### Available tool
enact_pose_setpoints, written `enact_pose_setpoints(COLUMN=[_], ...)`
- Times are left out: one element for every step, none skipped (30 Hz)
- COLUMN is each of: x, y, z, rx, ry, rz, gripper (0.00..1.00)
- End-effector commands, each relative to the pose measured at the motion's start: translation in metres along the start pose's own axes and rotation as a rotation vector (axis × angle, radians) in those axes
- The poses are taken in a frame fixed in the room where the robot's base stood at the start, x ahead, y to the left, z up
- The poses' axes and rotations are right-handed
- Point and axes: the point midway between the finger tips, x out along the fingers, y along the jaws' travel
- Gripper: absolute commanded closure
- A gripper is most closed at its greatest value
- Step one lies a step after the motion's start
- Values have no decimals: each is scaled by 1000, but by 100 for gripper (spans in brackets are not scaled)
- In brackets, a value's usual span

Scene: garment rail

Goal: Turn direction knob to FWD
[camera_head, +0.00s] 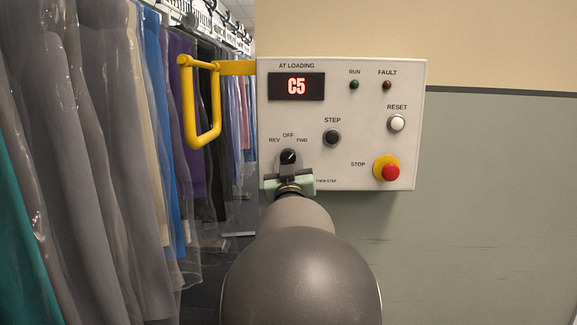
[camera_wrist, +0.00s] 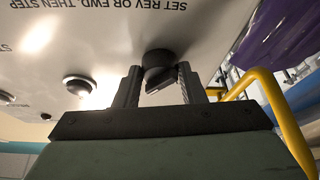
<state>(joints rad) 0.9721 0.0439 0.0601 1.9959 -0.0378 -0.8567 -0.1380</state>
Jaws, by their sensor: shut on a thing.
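The black direction knob (camera_head: 288,156) is at the lower left of the white control panel, below the labels REV, OFF and FWD. Its white pointer line slants up and to the right, towards FWD. My gripper (camera_head: 289,172) reaches up to the knob from below and hides the knob's lower part. In the wrist view the knob (camera_wrist: 158,72) sits between the two fingers of my gripper (camera_wrist: 160,82), which are shut on it.
A yellow handle (camera_head: 215,110) and bagged garments (camera_head: 90,150) are on the left.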

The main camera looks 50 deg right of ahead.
Motion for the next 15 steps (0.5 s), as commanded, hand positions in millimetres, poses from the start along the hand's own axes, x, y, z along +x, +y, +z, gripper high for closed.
enact_pose_setpoints(x=[0,0,0,0,0,0,0,0,0,0,0,-1,-2,-4,-7], y=[0,0,0,0,0,0,0,0,0,0,0,0,0,0,0], z=[0,0,0,0,0,0,0,0,0,0,0,0,0,0,0], rx=[1,1,0,0,0,0,0,0,0,0,0,0,0,0,-1], ry=[0,0,0,0,0,0,0,0,0,0,0,0,0,0,0], rz=[1,1,1,1,1,1,0,0,0,0,0,0,0,0,0], gripper=[61,52,42,42,42,42,42,42,42,42,42,42,42,42,42])
